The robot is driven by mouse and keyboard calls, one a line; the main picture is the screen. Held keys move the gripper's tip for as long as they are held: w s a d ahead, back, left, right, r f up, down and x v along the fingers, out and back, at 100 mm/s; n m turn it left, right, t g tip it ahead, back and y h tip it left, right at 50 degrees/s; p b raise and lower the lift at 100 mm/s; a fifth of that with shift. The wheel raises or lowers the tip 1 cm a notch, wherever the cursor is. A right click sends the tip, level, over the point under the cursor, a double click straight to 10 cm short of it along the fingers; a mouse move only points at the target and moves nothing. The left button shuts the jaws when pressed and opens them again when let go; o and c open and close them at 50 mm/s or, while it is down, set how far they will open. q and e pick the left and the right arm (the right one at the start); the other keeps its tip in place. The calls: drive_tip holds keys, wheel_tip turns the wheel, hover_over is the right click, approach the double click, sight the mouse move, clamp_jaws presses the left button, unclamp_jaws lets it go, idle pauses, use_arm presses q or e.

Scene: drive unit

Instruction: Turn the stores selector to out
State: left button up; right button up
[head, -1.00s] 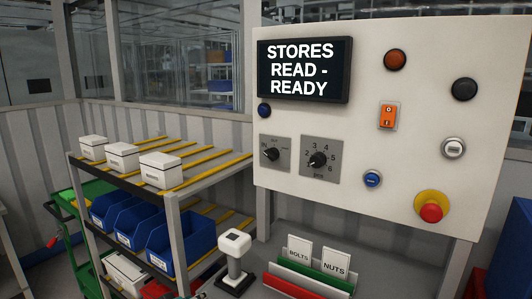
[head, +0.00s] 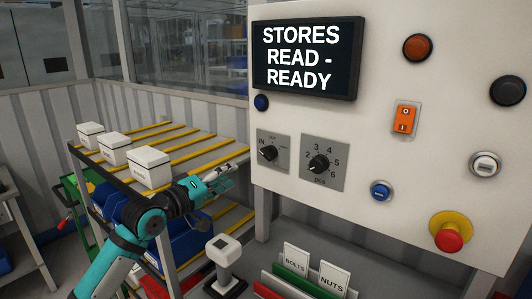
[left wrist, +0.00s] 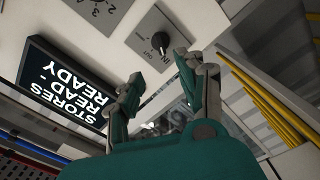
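The stores selector (head: 268,153) is a black knob on a grey plate at the lower left of the white panel. An IN label is at its upper left; the other labels are too small to read surely. Its pointer appears turned toward IN. In the left wrist view the knob (left wrist: 160,42) is beyond the fingertips, nothing touching it. My left gripper (head: 228,172) is in front of the shelf, left of and slightly below the selector. It shows open and empty in the left wrist view (left wrist: 165,88). My right gripper is not in view.
A pcs dial (head: 319,164) is right of the selector. The screen (head: 307,58) above reads "STORES READ - READY". An orange rocker switch (head: 404,118), a blue button (head: 381,191) and a red emergency stop (head: 449,237) are further right. White boxes (head: 149,167) stand on the shelf.

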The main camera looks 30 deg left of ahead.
use_arm(q)
drive_tip(key=p, duration=0.2)
approach(265, 156)
drive_tip(key=w, duration=0.3)
drive_tip(key=w+p, duration=0.1)
drive_tip(key=w, duration=0.1)
drive_tip(key=w+p, duration=0.1)
drive_tip(key=w, duration=0.2)
drive_tip(key=shift+w+d+r, duration=0.15)
drive_tip(key=shift+w+d, duration=0.15)
drive_tip(key=shift+w, duration=0.05)
drive_tip(key=shift+w+p, duration=0.3)
drive_tip(key=c, duration=0.6)
clamp_jaws()
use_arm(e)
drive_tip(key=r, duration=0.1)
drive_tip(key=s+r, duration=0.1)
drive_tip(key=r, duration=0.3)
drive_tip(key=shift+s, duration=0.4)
